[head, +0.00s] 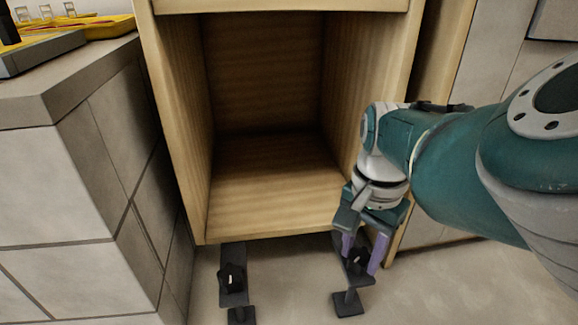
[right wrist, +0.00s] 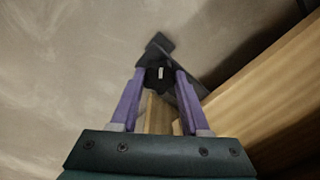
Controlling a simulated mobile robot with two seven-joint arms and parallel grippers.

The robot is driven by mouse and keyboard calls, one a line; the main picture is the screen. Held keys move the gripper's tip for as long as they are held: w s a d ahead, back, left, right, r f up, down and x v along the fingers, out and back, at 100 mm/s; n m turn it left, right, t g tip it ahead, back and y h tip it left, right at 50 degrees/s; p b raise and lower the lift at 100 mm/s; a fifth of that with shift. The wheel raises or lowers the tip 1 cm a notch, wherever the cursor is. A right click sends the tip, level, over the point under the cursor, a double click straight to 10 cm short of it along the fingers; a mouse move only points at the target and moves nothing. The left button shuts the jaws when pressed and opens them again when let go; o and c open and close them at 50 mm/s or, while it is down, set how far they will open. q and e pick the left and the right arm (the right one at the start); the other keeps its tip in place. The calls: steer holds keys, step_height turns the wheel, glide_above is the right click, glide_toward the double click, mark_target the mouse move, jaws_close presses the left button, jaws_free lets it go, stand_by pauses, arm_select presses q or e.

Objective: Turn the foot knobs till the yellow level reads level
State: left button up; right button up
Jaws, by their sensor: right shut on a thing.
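The right foot knob (head: 357,257) is black, with a white mark, on a dark foot under the cabinet's right front corner. My right gripper (head: 361,260) has its two purple fingers on either side of this knob and is shut on it. The right wrist view shows the knob (right wrist: 159,77) between the fingertips. The left foot knob (head: 232,279), also black with a white mark, is free under the left front corner. No level with a readable bubble shows. My left gripper is not in view.
The open wooden cabinet (head: 270,215) stands empty above the feet. A tiled block with a grey top (head: 75,90) is at the left. It bears a yellow object (head: 105,27) with small clear pieces, cut off by the frame. The floor (head: 430,290) in front is clear.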

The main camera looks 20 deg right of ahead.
jaws_close()
steer(key=shift+m, duration=2.6)
steer(key=shift+f, duration=0.1)
steer(key=shift+s+m, duration=0.1)
steer(key=shift+m, duration=0.3)
